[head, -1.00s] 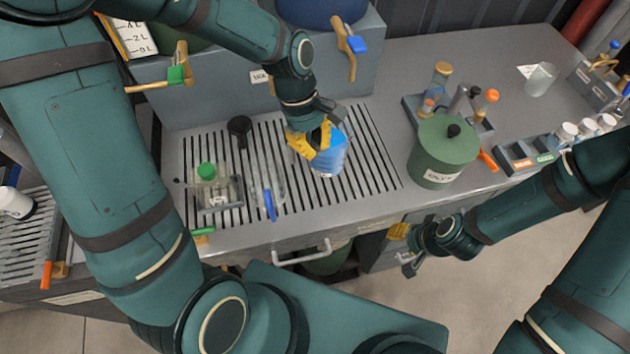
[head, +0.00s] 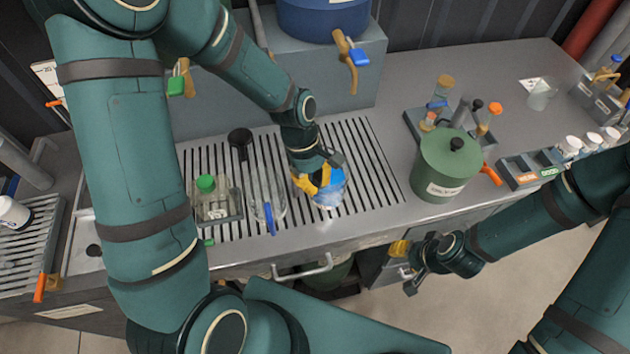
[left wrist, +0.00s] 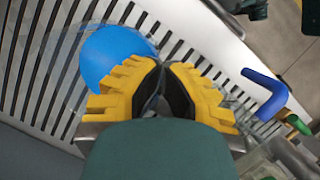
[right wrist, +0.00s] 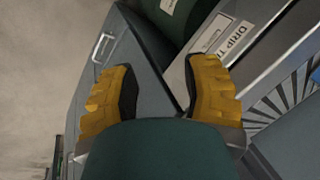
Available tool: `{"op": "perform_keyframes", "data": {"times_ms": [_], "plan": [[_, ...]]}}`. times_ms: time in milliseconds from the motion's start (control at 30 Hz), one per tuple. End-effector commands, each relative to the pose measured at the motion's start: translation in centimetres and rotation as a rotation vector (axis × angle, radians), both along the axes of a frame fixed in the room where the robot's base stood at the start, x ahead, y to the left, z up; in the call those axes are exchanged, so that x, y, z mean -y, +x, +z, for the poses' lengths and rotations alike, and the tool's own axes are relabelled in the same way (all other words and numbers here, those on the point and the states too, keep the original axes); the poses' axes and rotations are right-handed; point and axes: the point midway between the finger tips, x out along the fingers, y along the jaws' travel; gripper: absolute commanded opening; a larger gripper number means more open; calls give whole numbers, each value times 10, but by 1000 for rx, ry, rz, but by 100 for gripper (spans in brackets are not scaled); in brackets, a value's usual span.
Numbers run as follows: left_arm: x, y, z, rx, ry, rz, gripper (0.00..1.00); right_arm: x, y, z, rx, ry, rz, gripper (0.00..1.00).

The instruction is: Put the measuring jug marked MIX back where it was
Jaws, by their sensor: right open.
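A clear measuring jug (head: 331,196) with blue liquid is at my left gripper (head: 312,182), over the right half of the slatted drip tray (head: 375,170). Its blue content shows beside the yellow fingers in the left wrist view (left wrist: 112,55). The fingers are closed together at its side; the handle is hidden and no MIX marking is legible. I cannot tell whether the base touches the slats. A second clear jug with a blue handle (head: 269,215) stands to its left. My right gripper (head: 404,268) is open and empty in front of the bench.
A green lidded pot (head: 443,172) stands right of the tray, near a bottle rack (head: 415,125). A blue drum with a tap (head: 320,18) is behind. Bare slats surround the jug.

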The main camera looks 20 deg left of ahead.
Motion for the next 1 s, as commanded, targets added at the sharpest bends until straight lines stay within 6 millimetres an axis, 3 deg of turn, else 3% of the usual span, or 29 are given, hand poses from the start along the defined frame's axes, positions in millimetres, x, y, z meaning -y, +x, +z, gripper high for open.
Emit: {"op": "perform_keyframes", "data": {"times_ms": [100, 167, 200, 233, 667, 1000], "plan": [[0, 0, -3, 1, -1, -1, 0, 0, 0, -2, -1, 0, 0, 47], [0, 0, -3, 0, 0, 0, 18, 0, -1, -2, -2, 0, 2, 47], [0, 0, -2, 0, 0, 0, 32, 0, -1, -2, -2, 0, 2, 47], [0, 0, -2, 0, 0, 0, 34, 0, -1, -2, -2, 0, 2, 47], [-2, 2, 8, 3, 0, 1, 34, 0, 0, 2, 0, 0, 0, 47], [-20, 12, 71, 6, 0, 2, 34, 1, 0, 14, 1, 3, 0, 47]]}}
